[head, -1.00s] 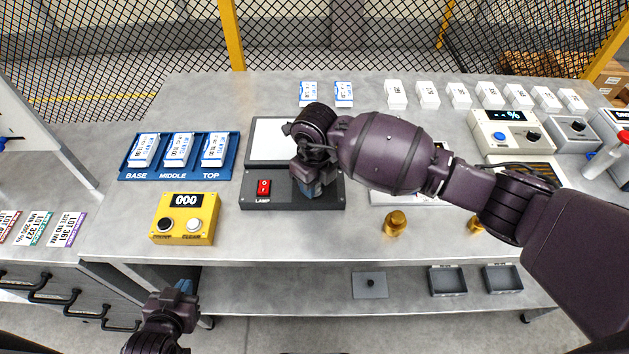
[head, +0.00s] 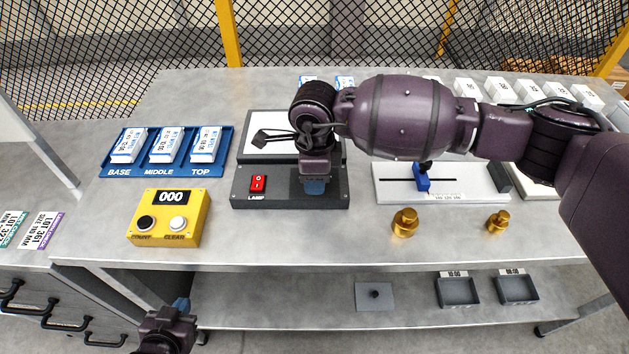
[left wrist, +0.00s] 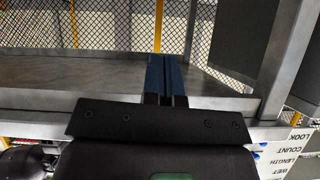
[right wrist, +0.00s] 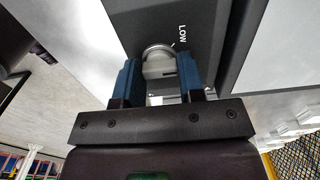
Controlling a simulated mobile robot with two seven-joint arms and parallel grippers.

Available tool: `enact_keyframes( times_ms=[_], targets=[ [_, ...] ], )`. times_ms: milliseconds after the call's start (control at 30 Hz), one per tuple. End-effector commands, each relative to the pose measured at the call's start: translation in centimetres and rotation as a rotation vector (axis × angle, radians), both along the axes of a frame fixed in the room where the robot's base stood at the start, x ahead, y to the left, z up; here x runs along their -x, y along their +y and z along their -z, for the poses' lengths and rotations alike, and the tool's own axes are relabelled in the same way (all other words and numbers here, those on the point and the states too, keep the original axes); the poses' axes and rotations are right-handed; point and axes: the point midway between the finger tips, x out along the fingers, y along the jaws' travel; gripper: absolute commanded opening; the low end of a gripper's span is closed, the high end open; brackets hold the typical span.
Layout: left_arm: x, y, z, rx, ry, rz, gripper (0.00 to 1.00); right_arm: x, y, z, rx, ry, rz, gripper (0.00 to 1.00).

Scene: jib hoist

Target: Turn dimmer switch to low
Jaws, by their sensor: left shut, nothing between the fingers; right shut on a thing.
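The lamp box (head: 244,187) is a dark unit with a red rocker switch (head: 258,184) and a white panel behind it. Its dimmer knob is hidden under my right gripper (head: 314,187) in the head view. In the right wrist view the round grey dimmer knob (right wrist: 158,62) sits between the blue fingers of my right gripper (right wrist: 161,80), which is shut on it. The word LOW (right wrist: 182,33) is printed on the box beside the knob, with a short mark near the knob's rim. My left gripper (head: 181,305) is shut and empty, low in front of the bench; its fingers (left wrist: 166,77) are together.
A yellow counter box (head: 190,228) and a blue tray (head: 110,170) stand left of the lamp. A slider unit (head: 393,184) and two brass weights (head: 405,222) are to its right. Small grey trays (head: 457,293) lie on the lower shelf.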

Motion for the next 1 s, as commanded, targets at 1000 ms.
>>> enact_keyframes(
  times_ms=[1000],
  targets=[
    [0.1,-0.3,5.2,-0.002,0.037,0.013,0.0,0.0,0.0,0.1,-0.001,0.001,-0.762,0.12]
  ],
)
